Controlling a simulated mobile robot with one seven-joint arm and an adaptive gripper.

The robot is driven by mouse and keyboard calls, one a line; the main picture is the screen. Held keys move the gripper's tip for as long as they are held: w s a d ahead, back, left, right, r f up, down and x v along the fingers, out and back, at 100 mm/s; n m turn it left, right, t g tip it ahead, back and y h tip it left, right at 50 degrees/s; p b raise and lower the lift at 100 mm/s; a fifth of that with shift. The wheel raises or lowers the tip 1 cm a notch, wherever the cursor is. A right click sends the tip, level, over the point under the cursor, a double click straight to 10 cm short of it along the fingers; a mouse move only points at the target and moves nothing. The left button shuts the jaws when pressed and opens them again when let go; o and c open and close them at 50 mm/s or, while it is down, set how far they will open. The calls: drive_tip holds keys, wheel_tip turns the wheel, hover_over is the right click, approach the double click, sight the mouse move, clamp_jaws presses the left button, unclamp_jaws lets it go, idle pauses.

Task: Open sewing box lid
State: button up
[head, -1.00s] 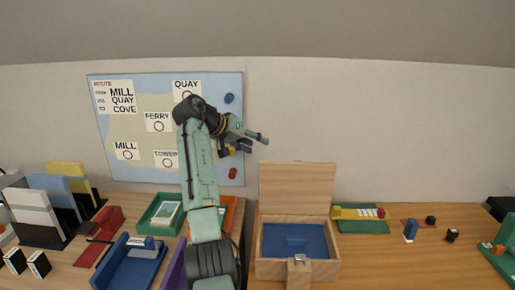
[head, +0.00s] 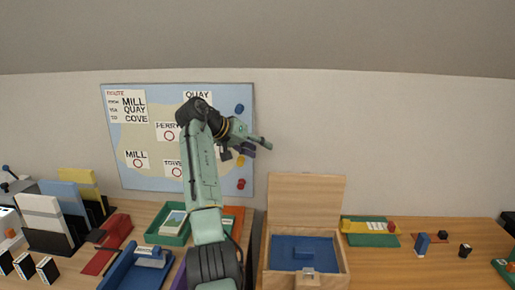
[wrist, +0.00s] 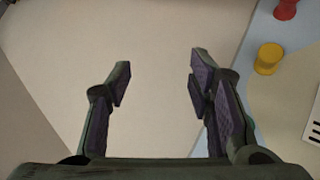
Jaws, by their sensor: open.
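The wooden sewing box (head: 338,281) stands on the desk to the right of my arm in the head view. Its lid (head: 306,200) is up, standing upright at the back of the box. The inside shows a blue lining or tray (head: 303,252) with a small blue piece on it. A metal clasp (head: 308,273) is at the front edge. My gripper (head: 256,146) is raised in front of the wall map, above and left of the lid, and touches nothing. In the wrist view my gripper (wrist: 157,85) has its fingers spread apart with nothing between them.
A wall map (head: 150,178) with blue, yellow and red pegs hangs behind my arm. A green tray (head: 160,238), a blue holder (head: 128,272) and upright folders (head: 42,215) stand left. A green board (head: 372,241) and small blocks lie right. Some desk at right (head: 400,272) is bare.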

drive_tip(key=v, duration=1.2)
